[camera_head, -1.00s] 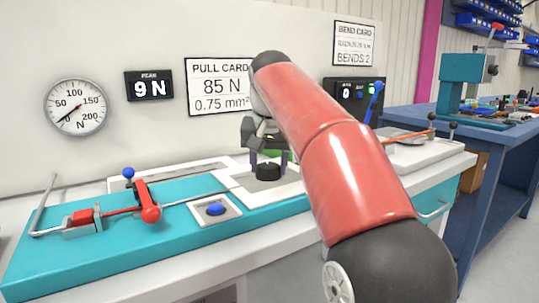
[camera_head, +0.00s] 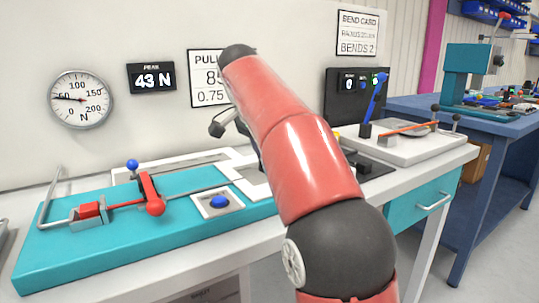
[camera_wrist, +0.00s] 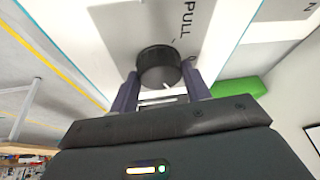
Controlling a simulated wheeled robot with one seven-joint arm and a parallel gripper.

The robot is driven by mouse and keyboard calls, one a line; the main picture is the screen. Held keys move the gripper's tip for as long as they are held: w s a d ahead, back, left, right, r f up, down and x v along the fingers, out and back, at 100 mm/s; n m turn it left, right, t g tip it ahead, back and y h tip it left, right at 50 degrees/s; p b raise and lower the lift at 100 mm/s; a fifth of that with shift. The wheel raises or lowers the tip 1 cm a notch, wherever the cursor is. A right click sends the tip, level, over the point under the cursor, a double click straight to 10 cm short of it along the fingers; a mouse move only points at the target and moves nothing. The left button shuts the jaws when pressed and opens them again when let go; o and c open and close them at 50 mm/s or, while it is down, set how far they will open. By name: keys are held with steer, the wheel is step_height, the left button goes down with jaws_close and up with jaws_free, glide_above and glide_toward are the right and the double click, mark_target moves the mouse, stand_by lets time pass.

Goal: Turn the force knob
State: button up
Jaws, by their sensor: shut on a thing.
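The black force knob (camera_wrist: 159,66) sits on a grey plate marked PULL in the wrist view. My gripper (camera_wrist: 160,84) is shut on it, with one dark finger on each side. In the head view my red arm hides the knob and the fingers. The round dial gauge (camera_head: 80,99) on the wall has its needle near 50 N. The black PEAK display (camera_head: 152,78) reads 43 N. The pull card (camera_head: 206,80) is partly hidden behind my arm.
A teal pull rig (camera_head: 120,230) with a red lever (camera_head: 150,193) and a blue button (camera_head: 219,202) lies left of my arm. A bend rig (camera_head: 400,143) with a blue lever stands to the right. A green block (camera_wrist: 240,88) lies beside the knob plate.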

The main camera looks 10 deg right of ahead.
steer(key=shift+m, duration=0.3)
steer(key=o, duration=1)
steer(key=shift+c, duration=0.2)
